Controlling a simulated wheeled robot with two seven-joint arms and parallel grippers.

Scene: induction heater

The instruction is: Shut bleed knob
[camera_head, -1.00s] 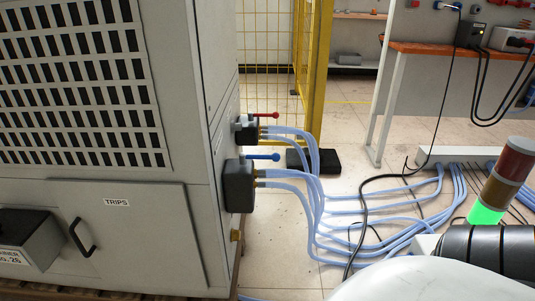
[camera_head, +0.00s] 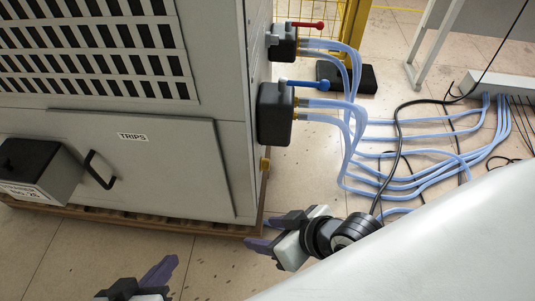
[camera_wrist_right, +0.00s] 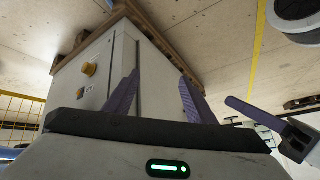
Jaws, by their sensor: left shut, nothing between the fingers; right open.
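A small brass-yellow knob (camera_head: 265,164) sits low on the cabinet's right side, near its front corner, below the blue-handled valve. The right wrist view shows a round yellow knob (camera_wrist_right: 89,69) on the cabinet panel, with a smaller yellow piece (camera_wrist_right: 80,92) near it; I cannot tell which of them is the bleed knob. My right gripper (camera_head: 257,232) is open and empty, below the knob and apart from it; its two purple fingers also show in the wrist view (camera_wrist_right: 160,78). My left gripper (camera_head: 165,266) is shut and empty at the bottom, in front of the cabinet.
Valve blocks with a red handle (camera_head: 307,25) and a blue handle (camera_head: 306,85) stick out above the knob. Blue hoses (camera_head: 350,130) and black cables run right across the floor. The cabinet stands on a wooden pallet (camera_head: 130,218). Floor in front is clear.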

